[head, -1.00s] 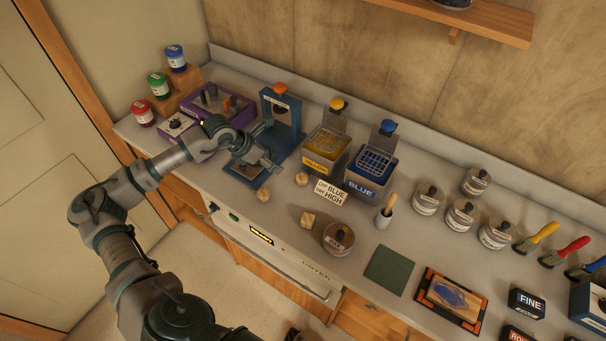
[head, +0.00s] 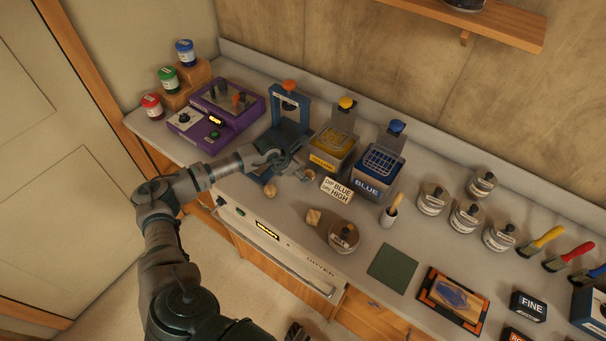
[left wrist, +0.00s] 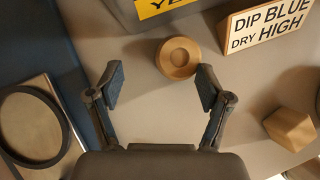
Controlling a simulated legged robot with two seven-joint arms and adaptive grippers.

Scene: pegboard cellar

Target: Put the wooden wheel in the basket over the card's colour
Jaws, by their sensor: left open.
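The wooden wheel (left wrist: 178,57), a round pale disc with a ringed centre, lies on the counter in front of the yellow-labelled tank. In the head view the wheel (head: 308,175) is beside my left gripper (head: 290,163). In the left wrist view my left gripper (left wrist: 160,82) is open and empty; the wheel is just beyond the fingertips, nearer the right finger. The card (head: 337,190) reads "DIP BLUE DRY HIGH". The blue wire basket (head: 375,164) is over the tank labelled BLUE, right of the yellow basket (head: 330,143). My right gripper is not in view.
Two other wooden pieces (head: 270,191) (head: 313,216) lie near the counter's front; the right one is blocky. A blue press (head: 290,110) stands behind my left arm. A lidded jar (head: 343,236) and a brush cup (head: 389,217) stand to the right. A purple device (head: 215,115) is left.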

